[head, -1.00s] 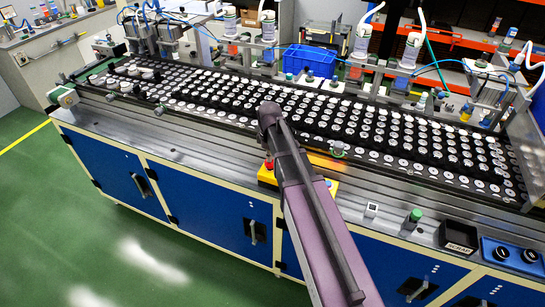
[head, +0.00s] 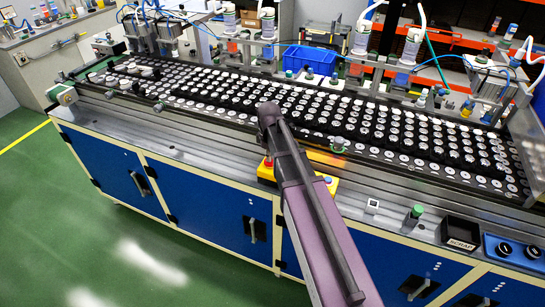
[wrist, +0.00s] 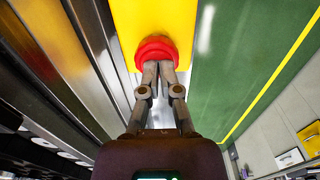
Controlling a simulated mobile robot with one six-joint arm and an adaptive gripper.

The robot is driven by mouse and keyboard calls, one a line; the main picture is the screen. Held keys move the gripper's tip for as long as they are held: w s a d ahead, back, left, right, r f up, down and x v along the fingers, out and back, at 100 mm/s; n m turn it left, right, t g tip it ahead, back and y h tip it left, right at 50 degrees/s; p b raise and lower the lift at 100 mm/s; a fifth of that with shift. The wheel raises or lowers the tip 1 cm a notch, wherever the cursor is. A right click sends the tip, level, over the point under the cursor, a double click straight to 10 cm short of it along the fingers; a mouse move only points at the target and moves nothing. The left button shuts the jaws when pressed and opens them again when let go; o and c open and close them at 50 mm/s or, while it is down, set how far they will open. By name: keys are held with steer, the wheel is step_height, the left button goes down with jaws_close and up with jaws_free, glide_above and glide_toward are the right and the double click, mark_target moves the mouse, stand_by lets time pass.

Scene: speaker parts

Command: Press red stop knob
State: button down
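The red stop knob (wrist: 157,48) is a round red button on a yellow box (wrist: 150,15) in the wrist view. My gripper (wrist: 158,66) is shut, its two fingers side by side with nothing between them. Its tips overlap the near edge of the knob in the picture; I cannot tell whether they touch it. In the head view the red knob (head: 267,161) shows just left of my arm, on the yellow box (head: 266,174) at the bench's front edge. My arm hides part of the box, and my gripper cannot be made out there.
The long bench carries rows of white discs (head: 300,105) behind the box. A small white-topped switch (head: 372,205), a green button (head: 416,212) and a black SCRAP box (head: 460,232) stand to the right. Green floor (head: 60,220) is clear in front.

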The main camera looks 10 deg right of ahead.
steer(key=shift+s+f, duration=0.25)
steer(key=shift+s, duration=0.15)
steer(key=shift+r, duration=0.15)
steer(key=r+p, duration=0.2)
steer(key=shift+w+p, duration=0.3)
step_height(320, 180, up, 12)
steer(key=p, duration=1.2)
steer(key=shift+w+r, duration=0.1)
steer(key=s+f+m+b, duration=0.4)
steer(key=s+m, duration=0.1)
steer(key=s, duration=0.3)
steer(key=s+f+m+b, duration=0.3)
steer(key=s+f+m, duration=0.1)
steer(key=s, duration=0.4)
steer(key=shift+d+m+b, duration=0.35)
steer(key=shift+d+m, duration=0.1)
steer(key=shift+m, duration=0.45)
